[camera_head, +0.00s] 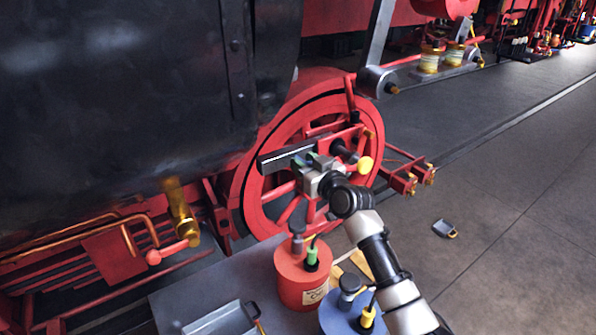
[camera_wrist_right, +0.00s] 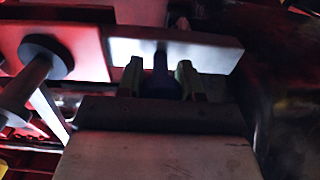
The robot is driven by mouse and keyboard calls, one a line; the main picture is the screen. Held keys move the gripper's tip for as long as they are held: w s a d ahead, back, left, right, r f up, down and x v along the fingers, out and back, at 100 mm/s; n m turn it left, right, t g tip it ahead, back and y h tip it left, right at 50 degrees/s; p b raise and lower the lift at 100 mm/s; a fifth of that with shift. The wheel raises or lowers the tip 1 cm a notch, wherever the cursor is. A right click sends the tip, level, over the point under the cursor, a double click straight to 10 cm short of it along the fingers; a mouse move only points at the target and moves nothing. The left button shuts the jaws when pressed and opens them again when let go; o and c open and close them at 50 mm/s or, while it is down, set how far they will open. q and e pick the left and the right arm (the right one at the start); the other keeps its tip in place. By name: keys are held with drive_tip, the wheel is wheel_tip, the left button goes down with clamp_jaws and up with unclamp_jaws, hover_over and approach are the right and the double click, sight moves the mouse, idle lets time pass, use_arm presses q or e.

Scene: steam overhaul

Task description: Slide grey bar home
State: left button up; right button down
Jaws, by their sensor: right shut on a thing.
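The grey bar (camera_head: 285,156) lies almost level in front of the red spoked wheel (camera_head: 262,215). My right gripper (camera_head: 312,168) is at the bar's right part in the head view, shut on it. In the right wrist view, the fingers (camera_wrist_right: 160,78) close around a dark blue piece that stands out from the pale bar (camera_wrist_right: 205,52). The bar's left end there meets a red part (camera_wrist_right: 90,50); whether it sits inside that part I cannot tell. My left gripper is not in view.
A black round pin (camera_head: 344,151) and a yellow knob (camera_head: 365,164) are close right of my gripper. A red can (camera_head: 302,278) and a blue can (camera_head: 345,318) stand below my right arm. The dark boiler (camera_head: 120,90) fills the upper left. Open floor lies right.

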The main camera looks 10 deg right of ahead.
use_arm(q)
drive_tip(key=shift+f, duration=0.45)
use_arm(e)
drive_tip(key=shift+w+d+r, duration=0.15)
drive_tip(key=shift+w+d, duration=0.1)
drive_tip(key=shift+d, duration=0.45)
drive_tip(key=c, duration=1.2)
unclamp_jaws()
drive_tip(key=o, duration=0.4)
drive_tip(key=shift+w+d, duration=0.1)
drive_tip(key=shift+d, duration=0.1)
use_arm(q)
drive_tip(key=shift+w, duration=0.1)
use_arm(e)
drive_tip(key=shift+a, duration=0.1)
use_arm(q)
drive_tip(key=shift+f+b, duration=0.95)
drive_tip(key=shift+b, duration=0.15)
use_arm(e)
drive_tip(key=v, duration=1.1)
